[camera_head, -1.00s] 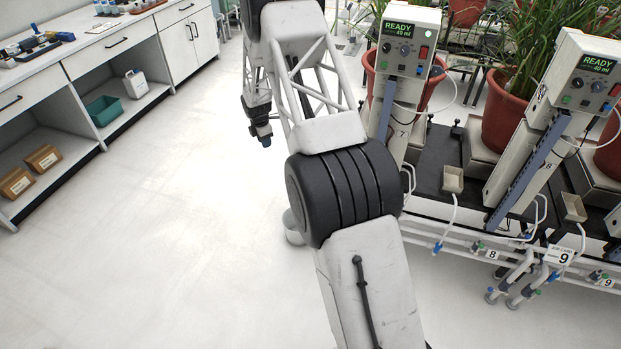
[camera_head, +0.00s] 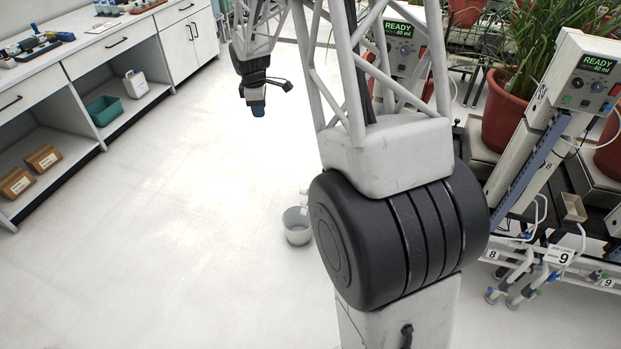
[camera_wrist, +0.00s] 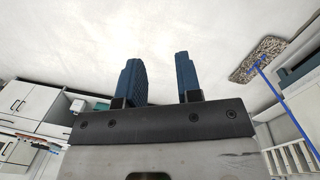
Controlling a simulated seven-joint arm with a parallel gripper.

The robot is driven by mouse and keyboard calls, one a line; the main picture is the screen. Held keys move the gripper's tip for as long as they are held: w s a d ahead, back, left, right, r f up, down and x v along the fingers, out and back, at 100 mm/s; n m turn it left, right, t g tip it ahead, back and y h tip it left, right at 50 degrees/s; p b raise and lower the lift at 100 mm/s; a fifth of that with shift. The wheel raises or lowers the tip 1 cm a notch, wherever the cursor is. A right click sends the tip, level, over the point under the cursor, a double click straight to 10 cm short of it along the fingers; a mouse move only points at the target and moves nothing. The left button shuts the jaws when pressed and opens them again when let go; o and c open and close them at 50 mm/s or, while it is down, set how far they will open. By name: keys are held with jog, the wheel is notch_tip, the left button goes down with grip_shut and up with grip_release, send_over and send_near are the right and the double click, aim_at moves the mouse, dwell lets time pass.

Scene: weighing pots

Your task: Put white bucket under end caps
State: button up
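A white bucket (camera_head: 297,226) stands upright on the floor in the head view, just left of my arm's large black joint. Its inside looks empty. My gripper (camera_head: 257,108) hangs above the open floor, further back and to the left of the bucket, apart from it. In the wrist view my gripper (camera_wrist: 161,75) has its two blue fingers spread with nothing between them. Pipe ends with blue and green end caps (camera_head: 503,297) hang below the rack at station 9 on the right. My arm covers the lower middle of the head view.
A white cabinet (camera_head: 125,50) runs along the left, with a green bin (camera_head: 104,110) and cardboard boxes (camera_head: 43,158) on its shelves. Pot stations with READY displays (camera_head: 598,65) stand right. The floor at left centre is clear. A blue-handled mop (camera_wrist: 258,58) shows in the wrist view.

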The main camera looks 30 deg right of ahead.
jog(key=s+a+r+m, duration=0.25)
jog(key=s+r, duration=0.55)
jog(key=s, duration=0.4)
jog(key=s+a+r+m, duration=0.2)
jog(key=s+r+m, duration=0.2)
jog(key=s+r, duration=0.6)
jog(key=s+a+m+t, duration=0.1)
jog(key=s+m, duration=0.6)
jog(key=s, duration=2.2)
jog(key=shift+a+f+t+y, duration=0.3)
jog(key=shift+a+f+y, duration=0.15)
jog(key=shift+a, duration=0.3)
